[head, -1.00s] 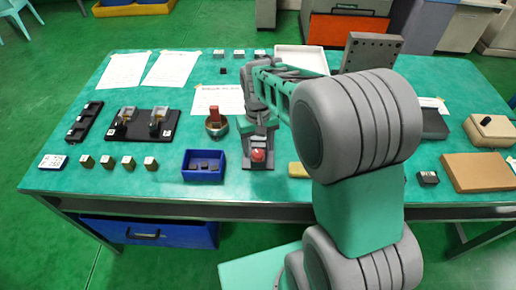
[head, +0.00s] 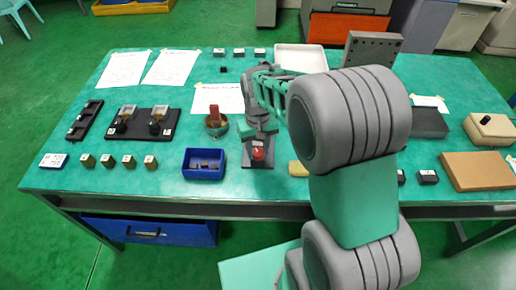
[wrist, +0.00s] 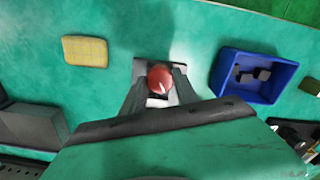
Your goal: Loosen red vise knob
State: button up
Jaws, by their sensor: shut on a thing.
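The red vise knob (head: 258,153) sits at the front of a small dark vise (head: 246,160) near the table's front edge. In the wrist view the round red knob (wrist: 160,76) has a pale mark on its face. My gripper (wrist: 160,84) is over the vise, its two grey fingers on either side of the knob and shut on it. In the head view my gripper (head: 259,138) is just behind the knob, and my arm hides part of the vise.
A blue bin (head: 204,164) with dark pieces stands left of the vise. A round pot with a red-brown block (head: 216,122) stands behind left. Green tabletop is clear in front of the vise.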

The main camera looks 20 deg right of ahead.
grip_shut()
